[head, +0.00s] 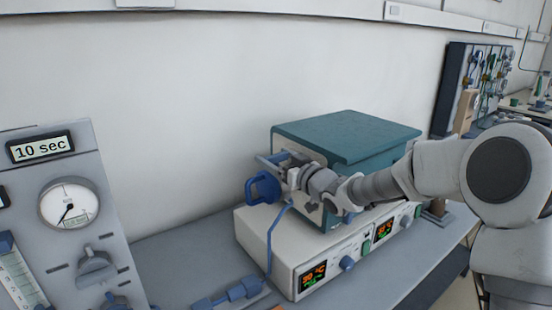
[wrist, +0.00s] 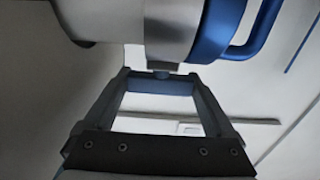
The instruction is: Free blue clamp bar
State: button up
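The blue clamp bar (head: 268,161) shows at the upper left of the teal furnace's front, partly hidden by my gripper. In the wrist view a blue bar (wrist: 160,88) spans the gap between my fingers, under a silver cylinder (wrist: 168,35). My gripper (head: 292,172) is at the furnace front, beside a round blue handle (head: 264,187). In the wrist view my gripper's fingers (wrist: 161,80) stand wide apart. I cannot tell whether they touch the bar. Part of a blue handle (wrist: 240,35) curves at the top right there.
The teal furnace (head: 345,130) sits on a cream base (head: 285,255) with lit displays and blue knobs. A blue cable (head: 271,240) hangs in front of it. A blue fitting (head: 235,292) lies on the grey bench. A gauge panel (head: 90,190) stands at left. The wall is behind.

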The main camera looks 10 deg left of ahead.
jog(key=shift+c, duration=1)
jog(key=shift+f, duration=0.1)
